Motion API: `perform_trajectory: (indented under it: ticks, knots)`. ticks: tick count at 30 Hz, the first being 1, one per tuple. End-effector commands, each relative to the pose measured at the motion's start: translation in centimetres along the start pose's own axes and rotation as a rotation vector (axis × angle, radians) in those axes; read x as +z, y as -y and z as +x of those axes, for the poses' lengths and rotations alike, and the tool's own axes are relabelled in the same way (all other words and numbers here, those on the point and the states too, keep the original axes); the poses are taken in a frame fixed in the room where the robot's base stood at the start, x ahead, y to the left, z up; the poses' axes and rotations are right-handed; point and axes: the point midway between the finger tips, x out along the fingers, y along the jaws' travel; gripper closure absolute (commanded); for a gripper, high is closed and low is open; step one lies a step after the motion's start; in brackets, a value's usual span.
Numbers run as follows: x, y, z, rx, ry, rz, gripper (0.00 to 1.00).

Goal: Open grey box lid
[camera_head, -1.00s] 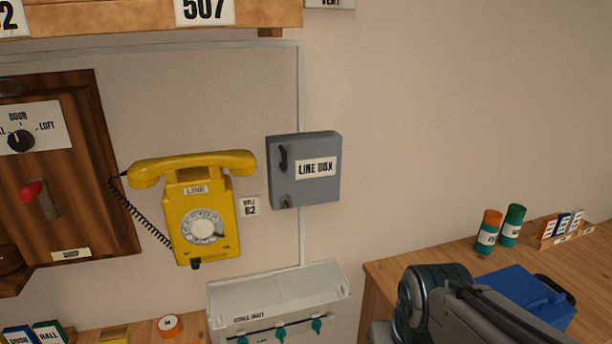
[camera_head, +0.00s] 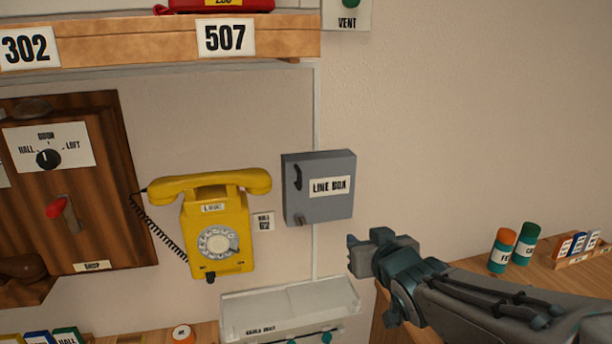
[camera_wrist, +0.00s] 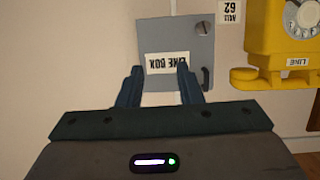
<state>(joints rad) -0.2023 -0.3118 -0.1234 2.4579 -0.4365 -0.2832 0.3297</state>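The grey box (camera_head: 318,207) labelled LINE BOX hangs on the wall, right of the yellow phone. The dark handle (camera_wrist: 205,78) shows just right of the right finger.
The yellow phone (camera_head: 238,203) hangs left of the box, with its cord further left. A pale open-topped case (camera_head: 300,305) is below the box. Orange and green canisters (camera_head: 502,252) stand on the wooden desk at right. The wall right of the box is clear.

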Motion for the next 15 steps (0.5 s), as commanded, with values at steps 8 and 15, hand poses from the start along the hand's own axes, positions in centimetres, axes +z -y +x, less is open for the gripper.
perform_trajectory:
  ticks: [8, 15]
  knots:
    - [-5.8, 4.6, 0.3, -0.209, -0.263, -0.019, 0.67]
    - [-6.9, 5.6, 0.5, -0.254, -0.313, -0.020, 0.67]
